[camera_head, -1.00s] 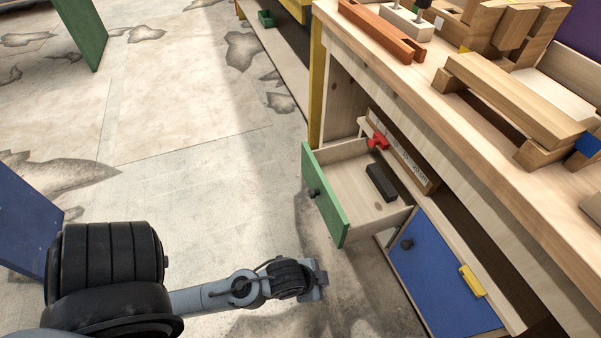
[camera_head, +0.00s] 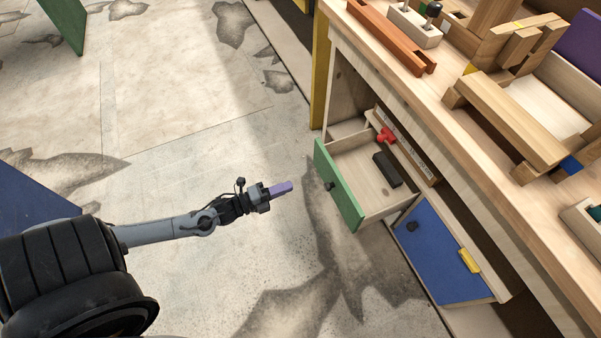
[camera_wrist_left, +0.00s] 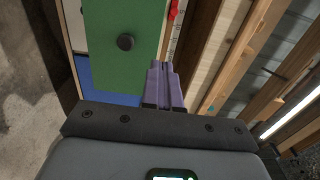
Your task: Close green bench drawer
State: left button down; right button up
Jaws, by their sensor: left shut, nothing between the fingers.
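The green bench drawer (camera_head: 339,186) sticks out of the wooden workbench, open, with a dark round knob (camera_head: 330,186) on its green front. A black block (camera_head: 387,169) and a red piece (camera_head: 385,135) show in or behind the drawer. My left gripper (camera_head: 286,188) has purple fingers, shut and empty. It is in front of the drawer front, to the left of it and apart from it in the head view. In the left wrist view the purple fingers (camera_wrist_left: 163,86) point toward the green front (camera_wrist_left: 120,70), to the right of its knob (camera_wrist_left: 126,42). My right gripper is not in view.
A blue cabinet door (camera_head: 440,256) with a yellow piece (camera_head: 469,261) is below and right of the drawer. The bench top (camera_head: 430,98) holds wooden beams and an orange rail (camera_head: 390,38). The floor left of the drawer is clear.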

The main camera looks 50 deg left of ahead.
pick_arm(q)
jog(key=b, duration=0.6)
send_near(333, 170)
jog(key=x, duration=0.5)
jog(key=shift+f, duration=0.2)
jog(key=shift+b+x, duration=0.4)
jog(key=shift+x, duration=0.5)
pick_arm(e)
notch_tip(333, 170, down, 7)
pick_arm(q)
jog(key=shift+r, duration=0.15)
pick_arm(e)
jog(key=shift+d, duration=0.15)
